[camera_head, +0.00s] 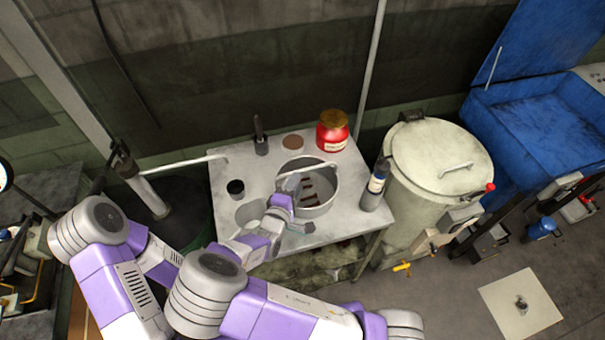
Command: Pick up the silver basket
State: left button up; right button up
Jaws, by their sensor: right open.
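The silver basket (335,186) is a round metal pan-like container on the grey metal table, with a thin handle across its left side. Several dark brownish pieces show inside it. My right gripper (291,213) is at the basket's lower left edge, open. It overlaps the rim in the picture; I cannot tell whether it touches the basket. The gripper hides part of the basket's near left side. My left gripper is not in view.
A large lidded drum (425,190) stands right of the table.

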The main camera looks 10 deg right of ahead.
aim_at(305, 171)
jog(key=x, duration=0.7)
jog(key=shift+d+r+b, duration=0.1)
jog(key=shift+d+b, duration=0.3)
jog(key=shift+d, duration=0.05)
grip_shut()
jog(key=shift+r, duration=0.1)
dwell(0.9)
